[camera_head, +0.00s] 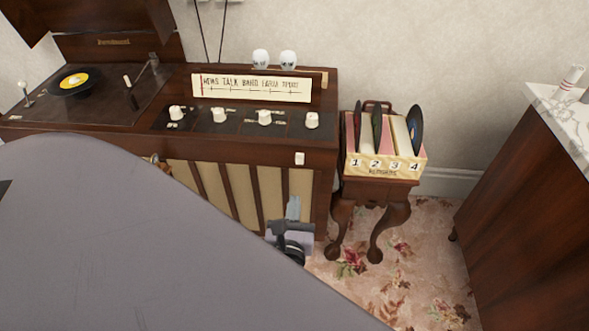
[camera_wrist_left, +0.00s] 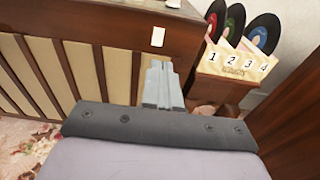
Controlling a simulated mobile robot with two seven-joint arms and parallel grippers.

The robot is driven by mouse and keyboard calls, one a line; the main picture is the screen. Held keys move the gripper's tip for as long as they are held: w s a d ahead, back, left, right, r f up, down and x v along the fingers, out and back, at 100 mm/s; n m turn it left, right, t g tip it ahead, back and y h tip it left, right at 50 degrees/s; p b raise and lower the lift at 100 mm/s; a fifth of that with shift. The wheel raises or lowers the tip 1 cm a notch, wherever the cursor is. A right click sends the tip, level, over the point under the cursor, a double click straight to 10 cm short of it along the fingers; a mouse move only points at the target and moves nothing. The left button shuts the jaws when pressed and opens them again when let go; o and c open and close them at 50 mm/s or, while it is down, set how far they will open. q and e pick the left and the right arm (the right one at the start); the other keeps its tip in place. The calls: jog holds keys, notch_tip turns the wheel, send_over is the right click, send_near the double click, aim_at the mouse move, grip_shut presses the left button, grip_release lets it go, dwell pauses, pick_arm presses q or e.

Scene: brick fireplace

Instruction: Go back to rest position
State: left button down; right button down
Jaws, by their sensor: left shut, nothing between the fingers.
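My left gripper (camera_head: 293,208) is in front of the slatted front of a wooden radio and record player cabinet (camera_head: 253,146). Its fingers are together with nothing between them. It also shows in the left wrist view (camera_wrist_left: 161,84), pointing toward the cabinet's right end, below a small white switch (camera_wrist_left: 157,37). I cannot tell whether the fingertips touch the cabinet. My grey left arm covers the lower left of the head view and hides the cabinet's lower left. My right gripper does not show in either view.
A small table (camera_head: 381,187) right of the cabinet bears a numbered record rack (camera_head: 385,170) with several records. A dark wooden cabinet with a marble top (camera_head: 548,98) stands at the right. Floral carpet (camera_head: 415,265) is open between them. A turntable record (camera_head: 75,81) lies at the left.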

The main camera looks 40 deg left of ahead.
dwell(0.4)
pick_arm(q)
jog(key=s+d+f+n+g+h+p, duration=0.45)
jog(key=s+n+h+p, duration=0.3)
jog(key=n, duration=0.55)
jog(key=s+d+r+n+h+p, duration=0.2)
jog(key=r+n, duration=0.6)
jog(key=n, duration=0.6)
jog(key=shift+s+n+h+p, duration=0.3)
jog(key=shift+s+h+p, duration=0.3)
jog(key=shift+s+h, duration=0.25)
jog(key=shift+s, duration=0.15)
